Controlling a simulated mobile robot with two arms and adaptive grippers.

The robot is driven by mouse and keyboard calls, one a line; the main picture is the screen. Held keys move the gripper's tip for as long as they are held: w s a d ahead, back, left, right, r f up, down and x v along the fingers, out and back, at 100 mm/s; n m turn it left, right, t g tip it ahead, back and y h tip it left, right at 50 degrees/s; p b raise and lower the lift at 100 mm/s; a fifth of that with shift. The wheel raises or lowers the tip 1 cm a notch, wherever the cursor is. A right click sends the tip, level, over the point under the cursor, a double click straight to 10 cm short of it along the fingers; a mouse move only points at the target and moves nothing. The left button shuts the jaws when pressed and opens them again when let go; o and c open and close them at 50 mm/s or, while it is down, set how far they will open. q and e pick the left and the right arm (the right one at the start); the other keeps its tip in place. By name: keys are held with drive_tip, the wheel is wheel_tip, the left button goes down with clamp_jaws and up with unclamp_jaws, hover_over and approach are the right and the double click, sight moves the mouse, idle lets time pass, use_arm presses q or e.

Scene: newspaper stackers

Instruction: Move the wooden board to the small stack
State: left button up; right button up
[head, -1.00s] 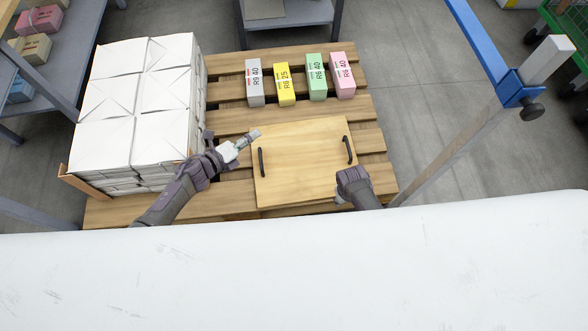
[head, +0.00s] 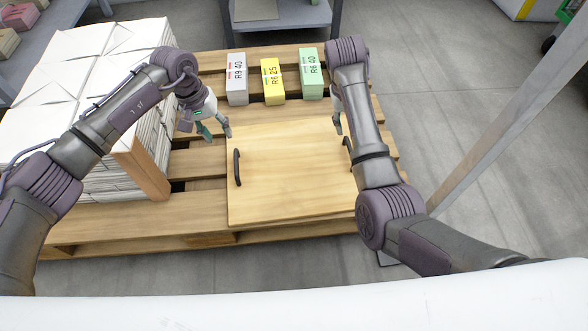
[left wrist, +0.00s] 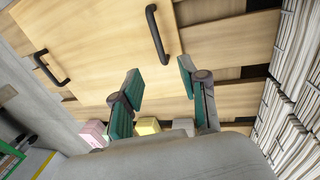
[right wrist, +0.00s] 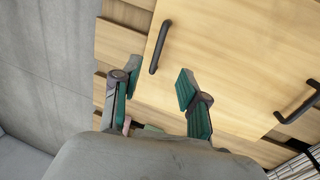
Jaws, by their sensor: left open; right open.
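The wooden board (head: 290,180) lies flat on the pallet and has a black handle near each side. Its left handle (head: 237,168) is clear in the head view; its right handle is partly behind my right arm. My left gripper (head: 217,133) is open and empty above the board's far left corner, apart from the left handle (left wrist: 157,34). My right gripper (right wrist: 155,82) is open and empty over the board's right edge, near the right handle (right wrist: 160,47) but not around it. A large stack of white paper (head: 90,100) stands at the left of the pallet.
Small boxes in grey (head: 237,80), yellow (head: 273,82) and green (head: 311,74) stand along the pallet's far side. The pink box (left wrist: 94,132) shows in the left wrist view. A metal post (head: 500,130) rises at the right. Bare pallet slats (head: 130,222) lie left of the board.

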sight(236, 158)
drive_tip(key=shift+f, duration=0.1)
use_arm(q)
drive_tip(key=d+f, duration=0.1)
drive_tip(key=f, duration=0.3)
drive_tip(key=d+f, duration=0.1)
drive_tip(key=f, duration=0.8)
drive_tip(key=shift+w+d+f, duration=0.1)
drive_tip(key=shift+d+f, duration=0.15)
drive_tip(key=shift+d, duration=0.15)
use_arm(e)
drive_tip(key=d+f, duration=0.1)
drive_tip(key=f, duration=0.8)
drive_tip(key=d+f, duration=0.1)
drive_tip(key=f, duration=0.3)
drive_tip(key=shift+w+d+f, duration=0.1)
drive_tip(key=shift+d+f, duration=0.1)
drive_tip(key=shift+d, duration=0.15)
use_arm(q)
clamp_jaws()
use_arm(e)
clamp_jaws()
use_arm(q)
drive_tip(key=shift+r, duration=0.15)
use_arm(e)
drive_tip(key=shift+r, duration=0.1)
